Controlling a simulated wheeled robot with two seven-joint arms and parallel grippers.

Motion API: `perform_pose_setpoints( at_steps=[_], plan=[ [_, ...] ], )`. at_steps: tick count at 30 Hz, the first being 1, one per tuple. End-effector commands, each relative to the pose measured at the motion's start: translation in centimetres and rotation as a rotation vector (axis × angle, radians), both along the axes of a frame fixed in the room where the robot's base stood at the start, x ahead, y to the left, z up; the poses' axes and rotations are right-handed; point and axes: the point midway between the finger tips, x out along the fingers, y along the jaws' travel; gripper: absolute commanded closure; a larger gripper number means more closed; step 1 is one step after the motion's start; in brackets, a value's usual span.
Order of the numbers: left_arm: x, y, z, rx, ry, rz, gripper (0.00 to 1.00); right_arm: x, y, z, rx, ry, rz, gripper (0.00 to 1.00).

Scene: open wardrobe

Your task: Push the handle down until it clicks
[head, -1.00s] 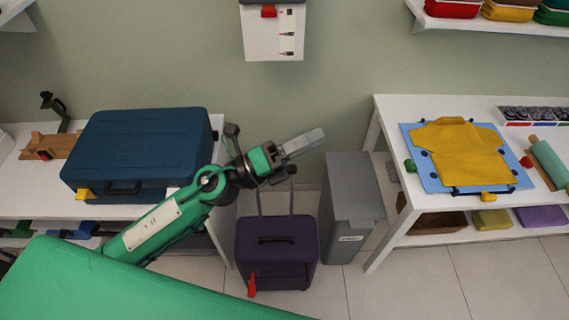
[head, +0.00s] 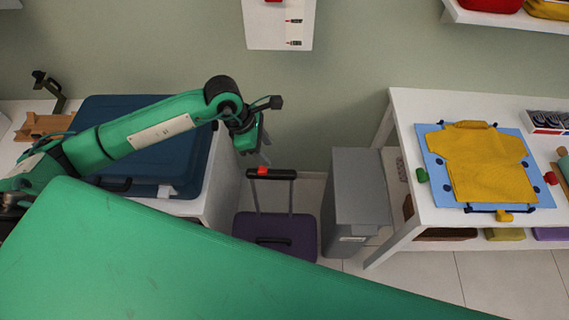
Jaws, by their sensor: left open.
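The purple suitcase (head: 262,229) stands upright on the floor between the left table and the grey bin. Its pull handle (head: 283,174) is extended on two thin rods, with a dark grip bar and a red button on top. My left gripper (head: 261,149) points downward just above and to the left of the grip bar. It is open and holds nothing; its fingers are partly hidden behind my wrist. I cannot tell the exact gap to the bar. The lower front of the suitcase is hidden behind my own green body part. My right gripper is not in view.
A grey bin (head: 355,212) stands right of the suitcase. A closed blue case (head: 160,160) lies on the left white table, under my arm. A white table (head: 405,125) at right holds a yellow shirt (head: 480,163) on a blue board. Floor shows between bin and right table.

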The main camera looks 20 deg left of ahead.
Motion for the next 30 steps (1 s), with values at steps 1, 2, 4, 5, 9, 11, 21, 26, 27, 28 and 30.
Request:
perform_pose_setpoints(
  at_steps=[1, 2, 4, 5, 9, 11, 21, 26, 27, 28, 30],
  plan=[
    [0.0, -0.4, -0.5, -0.001, 0.005, -0.001, 0.51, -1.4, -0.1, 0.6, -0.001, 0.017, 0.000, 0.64],
    [0.0, -0.6, -1.0, -0.001, 0.005, -0.001, 0.51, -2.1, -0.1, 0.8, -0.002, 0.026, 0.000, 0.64],
    [0.2, -1.2, -2.4, -0.003, 0.006, 0.000, 0.51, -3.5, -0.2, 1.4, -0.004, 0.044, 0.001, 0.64],
    [0.2, -1.5, -2.9, -0.004, 0.006, 0.000, 0.51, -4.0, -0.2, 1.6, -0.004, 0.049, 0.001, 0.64],
    [0.6, -2.6, -5.8, -0.003, 0.006, 0.000, 0.51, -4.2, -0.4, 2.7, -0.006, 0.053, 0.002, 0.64],
    [0.7, -3.1, -6.9, -0.004, 0.005, 0.001, 0.51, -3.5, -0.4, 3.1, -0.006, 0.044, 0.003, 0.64],
    [1.2, -4.5, -10.8, -0.005, 0.001, 0.001, 0.51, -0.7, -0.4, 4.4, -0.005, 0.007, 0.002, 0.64],
    [1.3, -4.6, -11.1, -0.004, 0.000, 0.000, 0.51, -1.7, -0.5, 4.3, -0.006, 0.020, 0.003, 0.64],
    [1.3, -4.6, -11.2, -0.004, 0.000, 0.000, 0.51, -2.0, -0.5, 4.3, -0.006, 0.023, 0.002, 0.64],
    [1.3, -4.6, -11.2, -0.004, 0.000, 0.000, 0.51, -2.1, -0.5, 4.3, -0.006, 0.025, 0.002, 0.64],
    [1.2, -4.6, -11.2, -0.004, 0.000, 0.000, 0.51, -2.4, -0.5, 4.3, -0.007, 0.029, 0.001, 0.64]
  ],
)
